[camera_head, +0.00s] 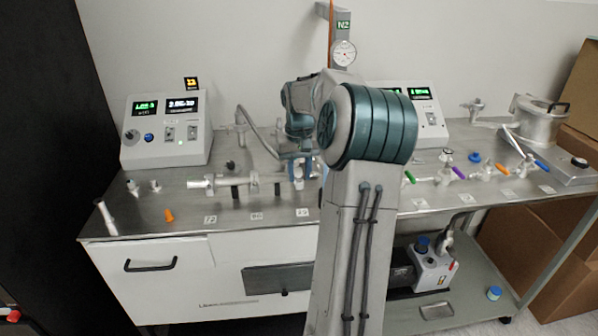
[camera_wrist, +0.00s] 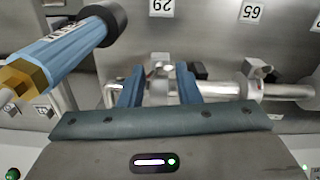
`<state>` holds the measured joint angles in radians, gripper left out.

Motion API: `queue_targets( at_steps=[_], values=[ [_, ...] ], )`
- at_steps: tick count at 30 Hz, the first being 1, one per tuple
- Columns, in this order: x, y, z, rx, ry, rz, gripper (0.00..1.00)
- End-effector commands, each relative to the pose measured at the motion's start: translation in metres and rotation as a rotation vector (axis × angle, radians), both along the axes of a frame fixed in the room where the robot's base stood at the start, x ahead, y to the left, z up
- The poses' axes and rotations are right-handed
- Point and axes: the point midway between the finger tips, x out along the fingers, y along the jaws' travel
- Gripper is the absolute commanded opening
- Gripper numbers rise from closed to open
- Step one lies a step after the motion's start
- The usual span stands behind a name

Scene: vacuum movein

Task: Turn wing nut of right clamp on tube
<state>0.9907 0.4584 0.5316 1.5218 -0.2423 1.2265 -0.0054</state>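The metal tube (camera_head: 233,182) lies along the bench below the left control box, and it also shows in the wrist view (camera_wrist: 219,90). Its right clamp (camera_wrist: 160,92) is silver and sits between my gripper's fingers in the wrist view. A pale part at its top (camera_wrist: 160,60) may be the wing nut; I cannot tell its angle. My gripper (camera_wrist: 160,82) has its two blue fingers spread on either side of the clamp, with no clear contact. The other clamp (camera_wrist: 258,72) is farther along the tube. In the head view my gripper (camera_head: 298,172) is at the tube's right end, which my arm partly hides.
A blue cylinder with a brass hex fitting (camera_wrist: 60,60) is close on the left in the wrist view. Two control boxes (camera_head: 165,130) (camera_head: 415,110) stand at the back. Valves with coloured handles (camera_head: 450,172) lie on the right. The bench's front edge holds number labels (camera_head: 256,216).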

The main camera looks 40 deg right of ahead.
Motion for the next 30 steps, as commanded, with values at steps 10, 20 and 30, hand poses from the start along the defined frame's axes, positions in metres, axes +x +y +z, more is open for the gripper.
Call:
queue_targets(
  at_steps=[10, 20, 30],
  values=[
    [0.0024, 0.0032, 0.0010, 0.003, 0.001, -0.152, 0.08],
    [0.0032, 0.0034, 0.0001, 0.005, -0.002, -0.248, 0.08],
    [0.0025, 0.0021, 0.0002, 0.005, -0.002, -0.250, 0.46]
  ],
)
